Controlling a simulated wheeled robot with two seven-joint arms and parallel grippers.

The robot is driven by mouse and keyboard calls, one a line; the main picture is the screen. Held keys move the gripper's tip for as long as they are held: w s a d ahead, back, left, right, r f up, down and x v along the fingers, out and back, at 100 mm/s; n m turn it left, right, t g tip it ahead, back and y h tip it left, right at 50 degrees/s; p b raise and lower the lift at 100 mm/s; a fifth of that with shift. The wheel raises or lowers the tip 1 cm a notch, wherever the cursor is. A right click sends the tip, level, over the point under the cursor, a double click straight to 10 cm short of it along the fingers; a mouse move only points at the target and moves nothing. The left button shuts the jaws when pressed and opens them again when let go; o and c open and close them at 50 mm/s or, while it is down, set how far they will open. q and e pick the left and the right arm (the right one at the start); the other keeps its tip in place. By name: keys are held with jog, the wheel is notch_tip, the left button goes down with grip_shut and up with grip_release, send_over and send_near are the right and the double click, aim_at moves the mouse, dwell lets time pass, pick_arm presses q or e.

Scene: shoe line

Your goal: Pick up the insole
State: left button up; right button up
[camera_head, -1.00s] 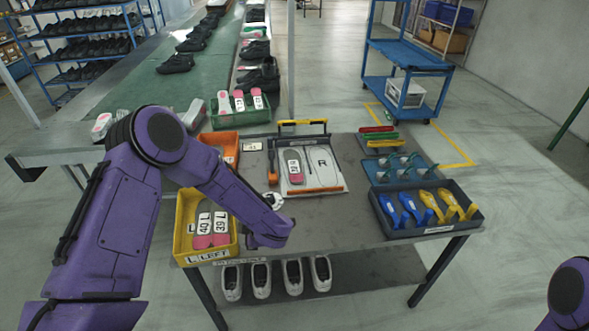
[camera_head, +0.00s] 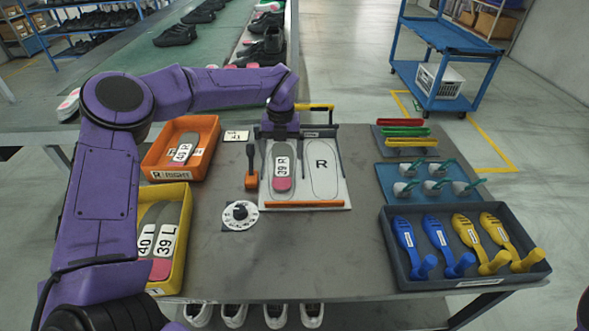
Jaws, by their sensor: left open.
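A 39 R insole (camera_head: 282,168), grey with a white label and pink heel, lies on the left half of a white board (camera_head: 301,207). The board's right half shows an empty outline marked R. My left gripper (camera_head: 280,132) is open above the insole's toe end and partly hides it; I cannot tell whether it touches. Another insole (camera_head: 184,148) lies in the orange bin (camera_head: 160,175). Insoles labelled 40 L (camera_head: 147,240) and 39 L (camera_head: 166,240) lie in the yellow bin (camera_head: 176,280). My right gripper is out of view.
An orange-handled tool (camera_head: 251,178) and a round dial (camera_head: 240,215) sit left of the board. A yellow handle bar (camera_head: 315,107) stands behind it. A dark tray (camera_head: 400,278) with blue and yellow tools is at right. The table's front middle is clear.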

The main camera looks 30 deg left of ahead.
aim_at(282, 178)
pick_arm(q)
jog(key=f, duration=0.3)
jog(key=shift+s+f+p, duration=0.3)
jog(key=shift+f+p, duration=0.1)
jog(key=f, duration=0.1)
jog(key=f+p, duration=0.1)
jog(key=f, duration=0.3)
jog(key=shift+w+a+f, duration=0.15)
jog(key=shift+w+f, duration=0.05)
jog(key=shift+w, duration=0.1)
jog(key=shift+f, duration=0.25)
jog(key=c, duration=1.1)
